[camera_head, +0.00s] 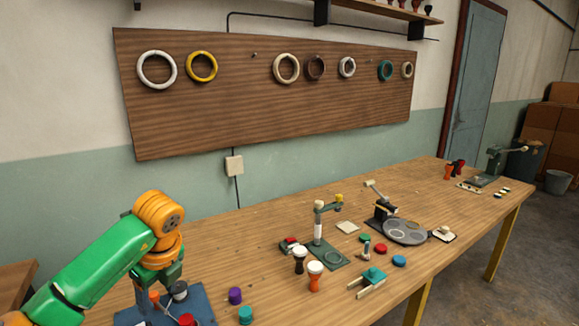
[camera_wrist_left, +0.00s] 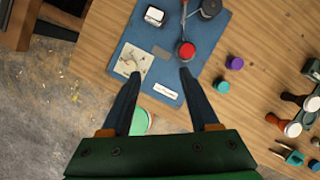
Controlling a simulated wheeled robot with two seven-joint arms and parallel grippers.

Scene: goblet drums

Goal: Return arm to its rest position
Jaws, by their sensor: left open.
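My left arm, green with orange joints, comes in from the left in the head view. Its gripper (camera_head: 154,287) is above the blue mat (camera_head: 203,300) at the near left of the table. In the left wrist view the two dark fingers of this gripper (camera_wrist_left: 160,73) are spread apart with nothing between them. The blue mat (camera_wrist_left: 222,35) lies beneath, with a red-topped piece (camera_wrist_left: 187,50) near the right fingertip. I cannot tell the exact height of the fingers above the mat. My right gripper is not in view.
Two goblet drums (camera_head: 315,274) stand mid-table, near a green stand (camera_head: 329,257). Purple (camera_head: 235,296) and teal (camera_head: 245,314) pieces sit right of the mat. A round grey plate (camera_head: 405,232) lies farther right. A wall board (camera_head: 270,110) holds several rings.

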